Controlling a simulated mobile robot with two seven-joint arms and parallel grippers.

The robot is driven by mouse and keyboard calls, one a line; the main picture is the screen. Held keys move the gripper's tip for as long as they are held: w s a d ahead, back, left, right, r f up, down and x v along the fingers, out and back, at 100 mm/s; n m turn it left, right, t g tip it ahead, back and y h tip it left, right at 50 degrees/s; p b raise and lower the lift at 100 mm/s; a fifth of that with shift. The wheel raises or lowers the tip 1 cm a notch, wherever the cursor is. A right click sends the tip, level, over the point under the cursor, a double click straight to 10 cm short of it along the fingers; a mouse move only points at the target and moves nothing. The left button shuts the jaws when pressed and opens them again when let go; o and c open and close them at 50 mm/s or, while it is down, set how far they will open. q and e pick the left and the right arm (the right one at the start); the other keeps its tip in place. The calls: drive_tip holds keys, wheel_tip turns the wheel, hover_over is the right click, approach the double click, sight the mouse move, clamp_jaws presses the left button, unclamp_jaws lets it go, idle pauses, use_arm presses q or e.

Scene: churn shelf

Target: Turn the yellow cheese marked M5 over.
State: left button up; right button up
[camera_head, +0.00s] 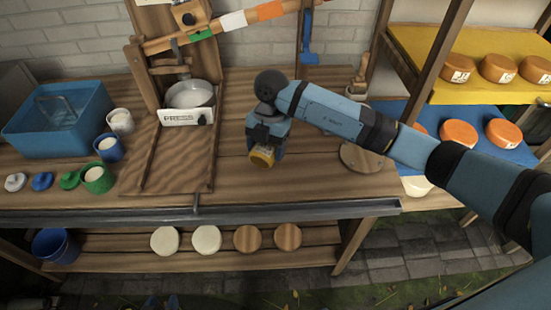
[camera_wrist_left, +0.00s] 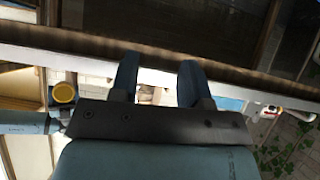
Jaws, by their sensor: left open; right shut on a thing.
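A small yellow cheese (camera_head: 262,157) is held in my right gripper (camera_head: 266,145), over the middle of the wooden bench. Its rim faces partly to the camera, and the gripper hides its upper part; I cannot read a mark on it. I cannot tell whether it touches the bench. In the left wrist view, a round yellow face (camera_wrist_left: 63,93) shows at the left, by my right arm. My left gripper (camera_wrist_left: 157,82) is open with nothing between its fingers, and it is outside the head view.
Orange cheeses stand on a yellow shelf (camera_head: 440,45) and a blue shelf (camera_head: 392,108) at right. A press with a metal pan (camera_head: 190,94), a blue tub (camera_head: 30,135) and small pots stand at left. A round board (camera_head: 361,158) lies right of the cheese. The bench front is clear.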

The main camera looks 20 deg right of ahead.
drive_tip(key=d+f+m, duration=0.1)
drive_tip(key=d+f+m+y+b, duration=0.1)
drive_tip(key=shift+w+d+y, duration=0.15)
drive_tip(key=shift+d+y, duration=0.15)
drive_tip(key=shift+d+f+m, duration=0.1)
drive_tip(key=shift+f+m, duration=0.05)
drive_tip(key=shift+m, duration=0.15)
drive_tip(key=shift+f+b, duration=0.45)
drive_tip(key=shift+b, duration=0.05)
wheel_tip(320, 180, down, 2)
drive_tip(key=shift+b, duration=0.85)
drive_tip(key=shift+f+b, duration=0.45)
drive_tip(key=shift+f, duration=0.2)
use_arm(q)
drive_tip(key=f, duration=0.3)
drive_tip(key=shift+w+d, duration=0.25)
drive_tip(key=shift+w, duration=0.15)
drive_tip(key=shift+s+a+f, duration=0.1)
drive_tip(key=shift+a+f, duration=0.1)
drive_tip(key=shift+f, duration=0.05)
drive_tip(key=shift+d, duration=0.2)
use_arm(e)
drive_tip(key=shift+f, duration=0.2)
